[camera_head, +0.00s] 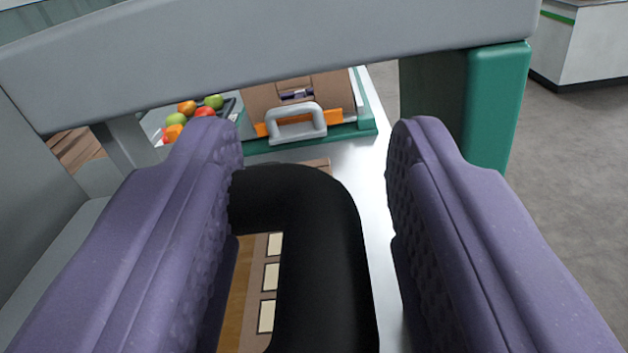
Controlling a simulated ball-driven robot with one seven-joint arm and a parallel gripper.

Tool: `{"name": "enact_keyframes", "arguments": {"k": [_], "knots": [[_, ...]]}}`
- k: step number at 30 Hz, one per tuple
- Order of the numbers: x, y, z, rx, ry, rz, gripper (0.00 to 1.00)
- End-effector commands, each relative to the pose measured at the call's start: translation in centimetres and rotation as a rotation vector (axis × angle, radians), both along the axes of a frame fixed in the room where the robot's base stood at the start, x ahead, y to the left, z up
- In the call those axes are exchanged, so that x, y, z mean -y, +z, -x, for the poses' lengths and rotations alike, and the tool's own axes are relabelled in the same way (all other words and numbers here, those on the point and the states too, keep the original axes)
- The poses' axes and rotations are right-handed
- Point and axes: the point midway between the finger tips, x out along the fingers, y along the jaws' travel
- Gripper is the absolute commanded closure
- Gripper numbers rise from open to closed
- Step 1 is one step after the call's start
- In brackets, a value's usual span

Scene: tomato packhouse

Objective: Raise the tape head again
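My gripper (315,145) is open, with its two purple fingers standing apart. A thick black curved handle (310,210), which seems to belong to the tape head, rises between them. The left finger overlaps the handle's left side in view; whether it touches is unclear. A clear gap lies between the handle and the right finger. A grey beam (270,50) crosses above, with a green post (495,110) at its right end. The tape head's body is hidden or out of view, so its height cannot be told.
Below the handle is a brown surface with pale labels (270,277). Beyond, a brown carton (330,88) stands behind a grey handle (295,123) on a green frame (352,132). Several tomatoes (205,111) lie back left. Open floor (575,170) is at right.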

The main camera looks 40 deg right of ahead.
Motion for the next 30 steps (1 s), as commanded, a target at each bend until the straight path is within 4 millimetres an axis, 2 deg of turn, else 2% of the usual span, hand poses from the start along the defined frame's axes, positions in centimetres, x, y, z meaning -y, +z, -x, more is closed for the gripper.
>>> {"name": "enact_keyframes", "arguments": {"k": [5,15,18,30], "knots": [[-0.4,-0.1,0.3,-0.003,0.001,-0.002,0.56],[-4.7,0.0,4.1,-0.002,0.003,-0.001,0.56],[-5.5,0.0,4.9,-0.002,0.001,-0.001,0.56],[-5.8,-0.1,5.2,-0.001,0.000,0.000,0.56]]}}
